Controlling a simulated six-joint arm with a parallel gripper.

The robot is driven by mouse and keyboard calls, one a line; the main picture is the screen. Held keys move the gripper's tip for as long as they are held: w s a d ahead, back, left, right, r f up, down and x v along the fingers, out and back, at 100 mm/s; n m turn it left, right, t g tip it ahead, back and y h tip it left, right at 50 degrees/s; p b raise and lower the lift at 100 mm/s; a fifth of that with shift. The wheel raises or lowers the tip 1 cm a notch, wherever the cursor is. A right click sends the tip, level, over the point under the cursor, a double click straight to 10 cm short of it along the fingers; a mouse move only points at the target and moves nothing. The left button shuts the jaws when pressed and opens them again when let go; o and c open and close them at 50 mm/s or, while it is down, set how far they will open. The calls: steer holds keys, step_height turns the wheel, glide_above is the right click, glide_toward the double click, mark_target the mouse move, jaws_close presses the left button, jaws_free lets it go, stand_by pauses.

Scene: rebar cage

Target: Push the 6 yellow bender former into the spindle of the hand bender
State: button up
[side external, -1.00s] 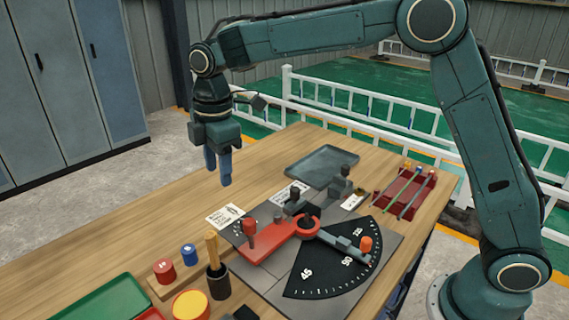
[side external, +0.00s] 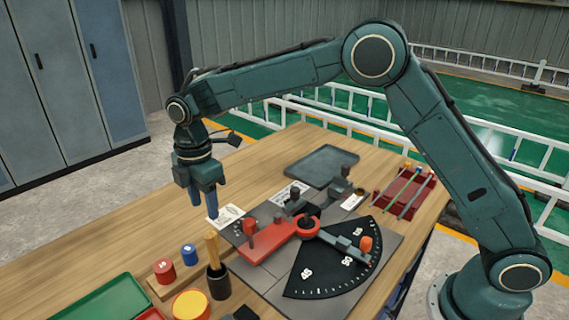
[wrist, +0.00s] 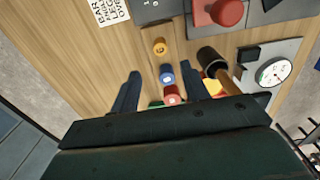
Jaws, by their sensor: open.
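The 6 yellow bender former (wrist: 160,47) stands on a narrow wooden rack in the wrist view, in line with a blue former (wrist: 167,73) and a red former (wrist: 172,95). In the side view I cannot make it out; the wooden handle seems to cover its place. The hand bender (side external: 262,247) has a red arm whose ring-shaped hub (side external: 307,227) sits at the dial's corner; the spindle's opening is not clear. My gripper (side external: 204,208) is open and empty, above the table behind the rack. In the wrist view its fingers (wrist: 161,68) straddle the rack's line.
A black cup (side external: 218,282) with a wooden handle stands beside the rack, with a round yellow object (side external: 190,305) near it. A green tray (side external: 105,302) is at front left. A grey tray (side external: 322,165) and a red rod holder (side external: 404,190) are farther back.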

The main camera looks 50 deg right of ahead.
steer(key=shift+f, duration=2.3)
steer(key=shift+f, duration=0.1)
steer(key=shift+d+f, duration=0.15)
steer(key=shift+f, duration=2.3)
steer(key=shift+c, duration=0.5)
jaws_close()
